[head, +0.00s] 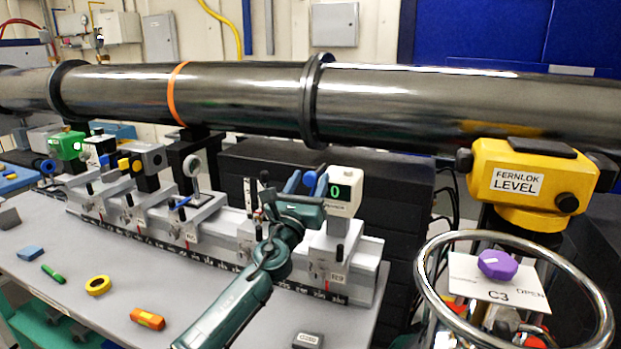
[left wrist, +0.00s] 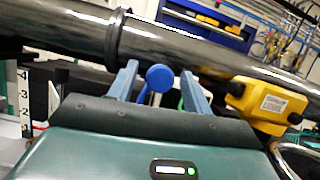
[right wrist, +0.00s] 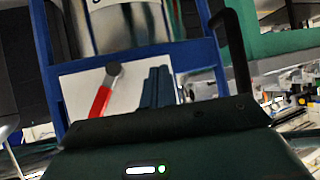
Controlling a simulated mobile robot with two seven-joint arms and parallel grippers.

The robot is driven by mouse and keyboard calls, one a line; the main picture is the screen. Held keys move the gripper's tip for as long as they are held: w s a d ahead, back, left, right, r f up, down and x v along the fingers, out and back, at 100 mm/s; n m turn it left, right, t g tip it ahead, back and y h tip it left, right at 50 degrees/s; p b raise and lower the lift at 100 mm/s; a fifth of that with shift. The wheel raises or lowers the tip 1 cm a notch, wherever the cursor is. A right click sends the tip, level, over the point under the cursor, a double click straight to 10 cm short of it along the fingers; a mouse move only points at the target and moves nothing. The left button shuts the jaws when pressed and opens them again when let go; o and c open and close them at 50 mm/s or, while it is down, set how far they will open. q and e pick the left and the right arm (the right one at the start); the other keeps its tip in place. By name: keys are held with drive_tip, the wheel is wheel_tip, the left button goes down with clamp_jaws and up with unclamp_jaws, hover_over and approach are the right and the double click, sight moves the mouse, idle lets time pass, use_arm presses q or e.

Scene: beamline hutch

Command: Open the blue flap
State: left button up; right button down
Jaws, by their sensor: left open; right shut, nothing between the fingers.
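The blue flap appears to be the round blue disc on a short stem (left wrist: 160,78) in the left wrist view. In the head view it seems to show as a small blue patch (head: 309,179) beside the white box with a green "0" (head: 345,189). My left gripper (head: 305,184) is open, its two fingers on either side of the disc. In the left wrist view there are gaps between the disc and both fingers; contact cannot be seen. My right gripper (right wrist: 157,87) is shut and empty, in front of a white panel, away from the flap.
A long black pipe (head: 410,100) crosses behind the rail (head: 190,245). A yellow level (head: 530,185) and a chrome handwheel (head: 430,285) stand right. Loose items, including a yellow ring (head: 97,285), lie on the grey table (head: 70,240). A blue frame (right wrist: 46,60) surrounds the right gripper's view.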

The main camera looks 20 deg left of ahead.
use_arm(q)
drive_tip(key=shift+w+r, duration=0.25)
drive_tip(key=shift+w, duration=0.35)
drive_tip(key=shift+c, duration=0.4)
clamp_jaws()
